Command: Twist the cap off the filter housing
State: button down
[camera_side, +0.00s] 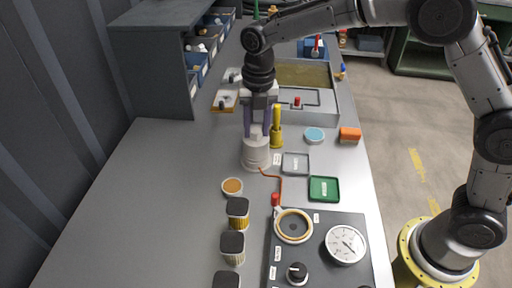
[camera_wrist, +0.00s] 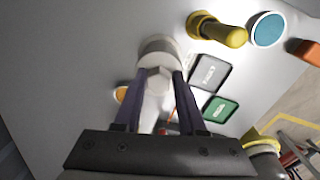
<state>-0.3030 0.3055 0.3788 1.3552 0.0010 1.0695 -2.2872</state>
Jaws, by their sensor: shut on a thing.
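The filter housing (camera_side: 256,158) is a pale cylinder standing upright on the grey bench, left of the trays in the side view. Its white cap (camera_side: 257,141) is on top, between my fingers. My gripper (camera_side: 257,131) points straight down from above, with its purple fingers shut on the cap. In the wrist view the cap (camera_wrist: 158,84) shows as a faceted white top between the two fingers, with the round housing (camera_wrist: 160,45) behind it. The seam between cap and housing is too small to make out.
A yellow bottle-shaped part (camera_side: 276,130) stands close to the right of my gripper. Nearby are a grey tray (camera_side: 295,163), a green tray (camera_side: 324,189), a blue-topped dish (camera_side: 314,135) and an orange block (camera_side: 350,134). A gauge panel (camera_side: 318,270) lies in front. The bench's left side is clear.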

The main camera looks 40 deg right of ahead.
aim_at(258, 130)
jog(key=shift+s+d+f+g, duration=0.1)
jog(key=shift+s+f+g, duration=0.05)
jog(key=shift+f, duration=0.4)
jog(key=shift+s+d+f+g, duration=0.1)
jog(key=shift+s+f+g, duration=0.05)
jog(key=shift+f, duration=0.35)
jog(key=shift+n, duration=0.5)
jog(key=shift+r, duration=1.55)
jog(key=shift+w+a+r, duration=0.1)
jog(key=shift+r, duration=1.2)
